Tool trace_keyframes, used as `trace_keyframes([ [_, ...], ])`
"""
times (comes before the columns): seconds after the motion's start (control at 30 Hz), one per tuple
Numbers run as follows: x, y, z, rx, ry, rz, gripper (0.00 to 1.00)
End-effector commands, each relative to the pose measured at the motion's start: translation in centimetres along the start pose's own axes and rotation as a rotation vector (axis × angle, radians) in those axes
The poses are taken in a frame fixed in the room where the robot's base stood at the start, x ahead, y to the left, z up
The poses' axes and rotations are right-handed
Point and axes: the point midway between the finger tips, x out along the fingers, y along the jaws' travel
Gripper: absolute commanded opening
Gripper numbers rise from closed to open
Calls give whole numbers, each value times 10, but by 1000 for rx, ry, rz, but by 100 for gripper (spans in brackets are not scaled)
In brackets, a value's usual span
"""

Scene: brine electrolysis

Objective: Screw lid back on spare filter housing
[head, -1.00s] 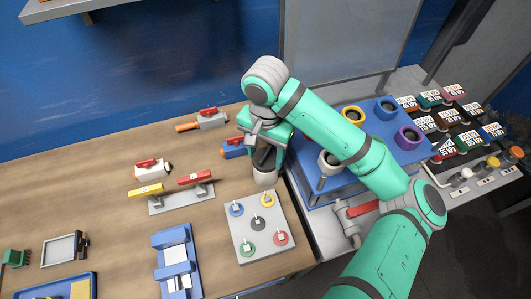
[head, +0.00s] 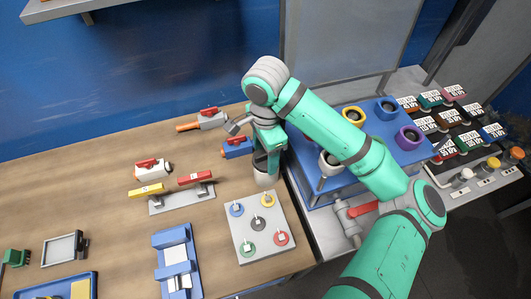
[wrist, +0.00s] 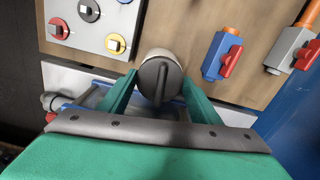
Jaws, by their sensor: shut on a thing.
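The spare filter housing (head: 265,180) is a light grey cylinder standing upright on the wooden bench, close to its right end. Its dark round lid (wrist: 157,80), with a raised bar across the top, sits over the housing in the wrist view; whether it is seated fully cannot be told. My gripper (head: 265,163) points down from above, shut on the lid. In the wrist view my gripper (wrist: 161,80) has one green finger on each side of the lid. The arm and fingers hide part of the lid in the head view.
A grey plate with several coloured knobs (head: 245,247) lies just in front of the housing. A blue valve with a red handle (head: 236,147) is behind-left. A blue stand with coloured rings (head: 310,188) is close on the right.

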Motion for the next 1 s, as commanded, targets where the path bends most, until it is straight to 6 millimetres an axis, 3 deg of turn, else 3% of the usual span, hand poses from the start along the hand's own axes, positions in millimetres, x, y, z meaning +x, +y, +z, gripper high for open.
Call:
trace_keyframes([
  [0.47,0,-1,0,91,0,-2,31],
  [0.8,0,-1,0,451,0,-4,31],
  [1.0,0,-2,-1,569,-1,-5,31],
])
